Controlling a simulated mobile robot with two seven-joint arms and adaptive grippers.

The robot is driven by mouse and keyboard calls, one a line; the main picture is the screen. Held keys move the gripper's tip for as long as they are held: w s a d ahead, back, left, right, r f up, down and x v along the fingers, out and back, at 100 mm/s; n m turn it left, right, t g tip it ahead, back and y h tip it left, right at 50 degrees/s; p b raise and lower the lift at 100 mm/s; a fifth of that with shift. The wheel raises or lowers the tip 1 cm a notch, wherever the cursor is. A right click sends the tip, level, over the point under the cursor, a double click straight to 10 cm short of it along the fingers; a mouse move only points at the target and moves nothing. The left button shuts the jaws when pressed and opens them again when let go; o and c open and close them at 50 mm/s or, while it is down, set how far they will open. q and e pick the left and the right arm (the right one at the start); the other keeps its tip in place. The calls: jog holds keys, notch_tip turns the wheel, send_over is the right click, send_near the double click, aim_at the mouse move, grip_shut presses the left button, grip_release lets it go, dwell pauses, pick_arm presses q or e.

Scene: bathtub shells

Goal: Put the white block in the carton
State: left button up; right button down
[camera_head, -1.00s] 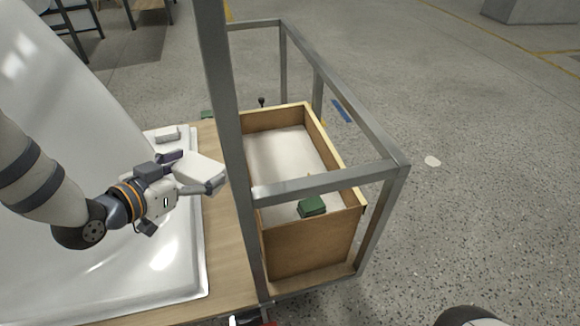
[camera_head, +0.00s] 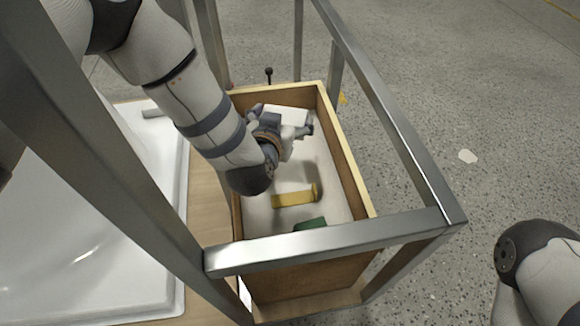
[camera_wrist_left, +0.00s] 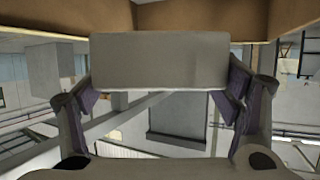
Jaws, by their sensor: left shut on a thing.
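My left gripper (camera_head: 285,128) is inside the open wooden carton (camera_head: 347,163), toward its far end. It is shut on the white block (camera_head: 287,115). In the left wrist view the white block (camera_wrist_left: 158,62) spans between the two fingers of my left gripper (camera_wrist_left: 160,90), with the carton's brown wall (camera_wrist_left: 200,17) beyond it. I cannot tell whether the block touches the carton floor. My right gripper is not in view; only part of my right arm shows at the lower right.
A yellow piece (camera_head: 295,197) and a green block (camera_head: 310,224) lie in the carton's nearer part. A grey metal frame (camera_head: 330,243) stands around the carton, with a bar across the near side. A white bathtub shell (camera_head: 150,250) lies at the left.

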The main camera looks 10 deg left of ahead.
pick_arm(q)
jog(key=shift+s+r+p, duration=0.2)
jog(key=shift+r+p, duration=0.2)
jog(key=shift+r, duration=0.15)
notch_tip(320, 180, down, 11)
jog(key=b, duration=0.4)
jog(key=shift+s, duration=0.1)
jog(key=shift+r, duration=0.2)
jog(key=o, duration=0.4)
jog(key=shift+f, duration=0.25)
jog(key=shift+c, duration=0.2)
jog(key=shift+o, duration=0.7)
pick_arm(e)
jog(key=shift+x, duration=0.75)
pick_arm(q)
jog(key=shift+r, duration=0.1)
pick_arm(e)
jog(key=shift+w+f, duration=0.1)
